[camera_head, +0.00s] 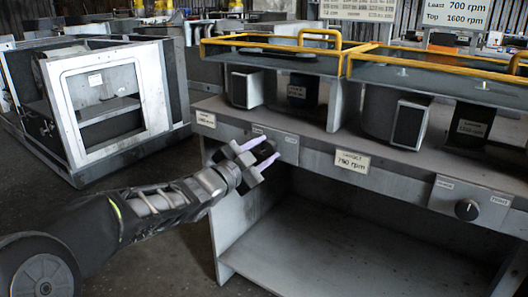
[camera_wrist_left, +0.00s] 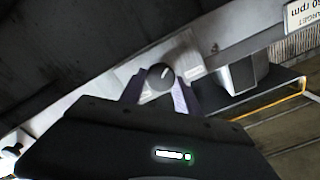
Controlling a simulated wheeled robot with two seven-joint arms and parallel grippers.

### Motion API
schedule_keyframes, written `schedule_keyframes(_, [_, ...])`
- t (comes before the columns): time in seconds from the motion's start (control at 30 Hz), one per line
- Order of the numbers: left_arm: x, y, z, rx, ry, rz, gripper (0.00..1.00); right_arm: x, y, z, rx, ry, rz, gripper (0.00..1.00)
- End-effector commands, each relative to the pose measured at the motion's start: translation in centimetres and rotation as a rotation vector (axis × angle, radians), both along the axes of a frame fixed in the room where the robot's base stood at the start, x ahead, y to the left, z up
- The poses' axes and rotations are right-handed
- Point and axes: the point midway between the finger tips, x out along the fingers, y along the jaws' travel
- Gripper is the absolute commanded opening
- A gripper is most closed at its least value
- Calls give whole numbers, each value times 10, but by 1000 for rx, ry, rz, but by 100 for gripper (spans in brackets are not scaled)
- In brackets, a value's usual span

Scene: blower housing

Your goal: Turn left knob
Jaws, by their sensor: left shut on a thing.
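The left knob (camera_wrist_left: 159,76) is a round dark dial with a light mark, on the grey control panel (camera_head: 287,148) of the bench. In the head view my gripper hides it. My left gripper (camera_head: 261,151) reaches the panel from the front, with its pale purple fingers pointing at it. In the left wrist view the fingers of the gripper (camera_wrist_left: 159,92) stand on either side of the knob, shut on it. A second dark knob, the right one (camera_head: 467,209), is on the panel at the right. My right gripper is not in view.
The bench (camera_head: 320,250) has an open lower shelf. Labels such as the 750 rpm card (camera_head: 352,161) are on its front edge. Yellow-railed housings (camera_head: 270,48) stand above. A grey open-framed machine (camera_head: 110,100) stands at the left. The floor before the bench is clear.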

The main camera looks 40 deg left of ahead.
Motion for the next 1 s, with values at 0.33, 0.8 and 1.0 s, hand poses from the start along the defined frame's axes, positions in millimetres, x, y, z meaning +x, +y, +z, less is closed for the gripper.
schedule_keyframes(0.33, [0, 0, -1, -1, 1, 0, 60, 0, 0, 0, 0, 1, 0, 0])
schedule_keyframes(0.8, [-25, 0, 2, -2, -1, 2, 60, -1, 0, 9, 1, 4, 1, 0])
schedule_keyframes(1.0, [-59, -1, 2, -3, 0, 3, 60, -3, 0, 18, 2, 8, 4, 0])
